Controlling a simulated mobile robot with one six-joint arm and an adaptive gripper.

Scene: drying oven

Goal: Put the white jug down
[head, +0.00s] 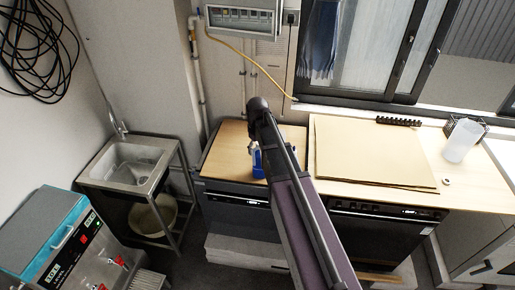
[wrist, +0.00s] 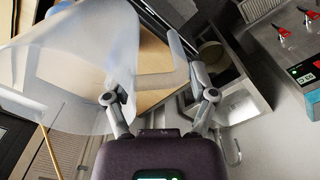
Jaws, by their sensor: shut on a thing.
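The white jug (wrist: 70,70), translucent and cloudy, fills the left and upper middle of the wrist view. My gripper (wrist: 155,76) is shut on it at its handle side, with one finger seen partly through the plastic. The jug is tilted in the wrist picture, and its base cannot be made out. In the head view my arm hides the fingers and the held jug, above the left wooden worktop (head: 228,143). I cannot tell whether the jug touches anything.
A blue and white object (head: 257,163) stands on the left worktop beside my arm. Another translucent white vessel (head: 462,140) stands at the right by a dark rack. Brown boards (head: 365,150) cover the middle counter. A sink (head: 135,163) is at the left.

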